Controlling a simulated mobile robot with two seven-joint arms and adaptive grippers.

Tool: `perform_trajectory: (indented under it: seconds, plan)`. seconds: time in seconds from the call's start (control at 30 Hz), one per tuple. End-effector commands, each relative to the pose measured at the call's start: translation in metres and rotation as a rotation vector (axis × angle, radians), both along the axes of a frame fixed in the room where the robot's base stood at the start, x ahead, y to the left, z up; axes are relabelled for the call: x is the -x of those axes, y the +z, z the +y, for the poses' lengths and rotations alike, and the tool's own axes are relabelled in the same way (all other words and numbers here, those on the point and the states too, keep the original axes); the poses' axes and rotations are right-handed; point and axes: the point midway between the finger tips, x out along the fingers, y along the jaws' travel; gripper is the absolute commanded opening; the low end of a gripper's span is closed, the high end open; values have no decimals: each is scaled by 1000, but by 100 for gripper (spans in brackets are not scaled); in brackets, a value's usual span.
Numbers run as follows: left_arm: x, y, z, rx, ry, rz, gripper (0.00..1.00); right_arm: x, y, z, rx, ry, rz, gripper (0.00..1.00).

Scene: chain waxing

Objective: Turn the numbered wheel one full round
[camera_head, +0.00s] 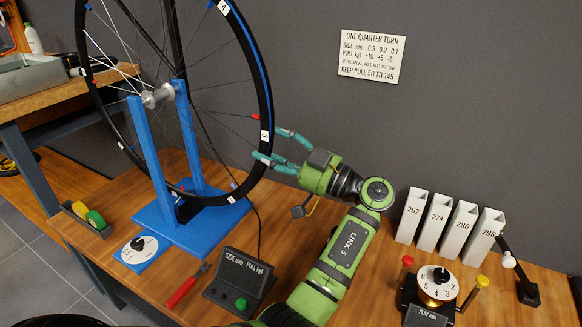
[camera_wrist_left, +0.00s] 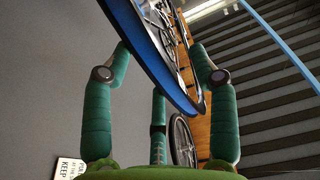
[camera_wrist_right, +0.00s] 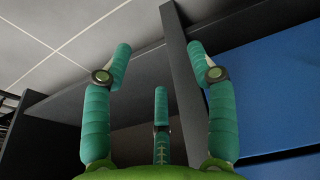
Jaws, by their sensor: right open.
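The numbered wheel is a large spoked wheel with a black and blue rim (camera_head: 258,85), upright in a blue stand (camera_head: 150,150). White number tags sit on its rim; 4 is near the top and 3 is at the right, beside my left gripper (camera_head: 266,143). In the left wrist view the rim (camera_wrist_left: 158,58) passes between the spread fingers of that gripper (camera_wrist_left: 160,52). The fingers look open around it; whether one touches is unclear. My right gripper (camera_wrist_right: 160,58) is open and empty in the right wrist view, and out of the head view.
The workbench (camera_head: 150,265) holds a dial (camera_head: 140,247), red-handled pliers (camera_head: 186,286), a gauge box (camera_head: 238,282) and a numbered knob device (camera_head: 438,285). White numbered boxes (camera_head: 448,228) stand at the right. A wall sign (camera_head: 371,58) reads "ONE QUARTER TURN".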

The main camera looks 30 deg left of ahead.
Motion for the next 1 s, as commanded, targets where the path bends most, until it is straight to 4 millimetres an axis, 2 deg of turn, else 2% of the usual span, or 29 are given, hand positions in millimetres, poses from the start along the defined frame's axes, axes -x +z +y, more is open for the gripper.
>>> perform_trajectory:
  seconds: [0.03,0.2,0.5,0.7,1.0]
  plan:
    - [-1,-7,-7,1,0,-1,59,0,-1,1,-1,-4,10,58]
    - [-3,-11,-28,1,-1,-2,59,0,18,4,1,-12,47,58]
    - [-7,-16,-59,1,-3,-1,59,-23,76,6,-3,-19,5,58]
    - [-9,-17,-73,0,-1,0,59,-26,107,5,-3,-22,-10,58]
    - [-9,-15,-75,0,0,0,59,-26,112,5,-3,-22,-10,58]
